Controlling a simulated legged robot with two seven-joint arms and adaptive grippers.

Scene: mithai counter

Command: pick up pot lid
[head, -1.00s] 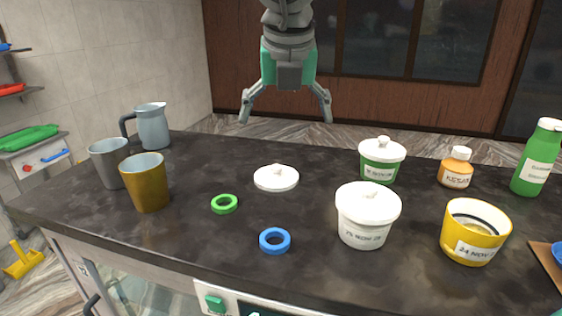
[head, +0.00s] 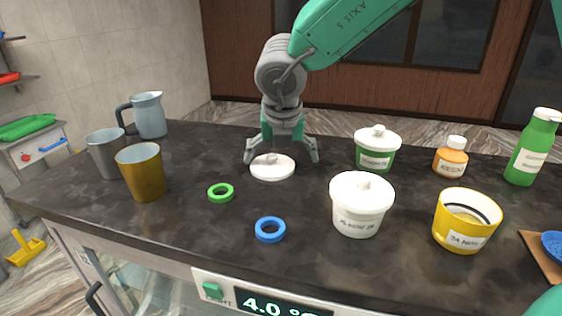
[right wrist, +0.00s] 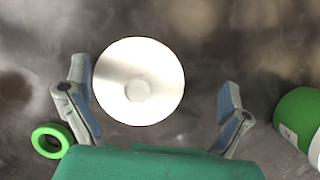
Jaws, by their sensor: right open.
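The white pot lid (head: 272,169) with a small round knob lies flat on the dark counter in the head view. In the right wrist view the lid (right wrist: 138,82) sits between the finger lines, nearer the left finger. My right gripper (head: 282,158) is open and reaches down just behind and over the lid, its fingers spread to either side. In the right wrist view the right gripper (right wrist: 158,108) holds nothing. My left gripper is not in view.
A green ring (head: 221,192) and a blue ring (head: 270,230) lie in front of the lid. A green lidded pot (head: 375,158) and a white lidded pot (head: 358,219) stand to the right, with a yellow pot (head: 449,229) beyond. A brown cup (head: 142,178) stands left.

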